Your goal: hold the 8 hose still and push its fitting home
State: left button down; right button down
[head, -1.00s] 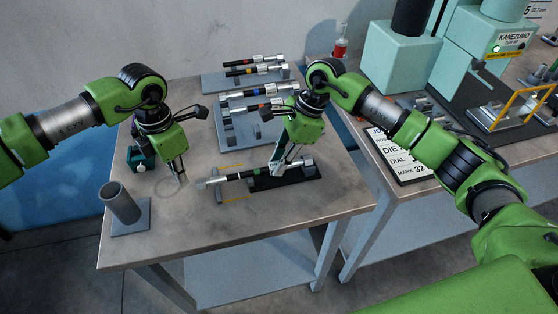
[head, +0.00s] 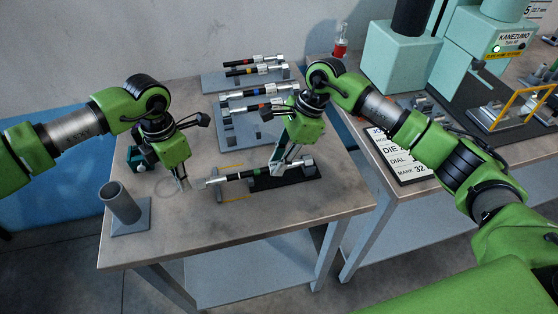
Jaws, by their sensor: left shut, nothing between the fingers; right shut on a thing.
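My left gripper (head: 184,186) is shut and empty, low over the table just left of the fitting's tip. I cannot tell whether it touches the fitting. The number on the hose is too small to read.
Several other hoses rest on a grey rack (head: 236,136) behind and on a plate (head: 219,82) at the back. A grey upright tube (head: 122,203) stands at the left. A teal box (head: 137,160) sits behind my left gripper. A press (head: 400,60) occupies the right bench.

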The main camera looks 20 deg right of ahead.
pick_arm(q)
jog(key=shift+f, duration=1.05)
jog(key=shift+d, duration=0.2)
jog(key=shift+d, duration=0.35)
jog(key=shift+d, duration=0.15)
jog(key=shift+s+d, duration=0.1)
jog(key=shift+d, duration=0.25)
pick_arm(e)
jog(key=shift+a, duration=0.1)
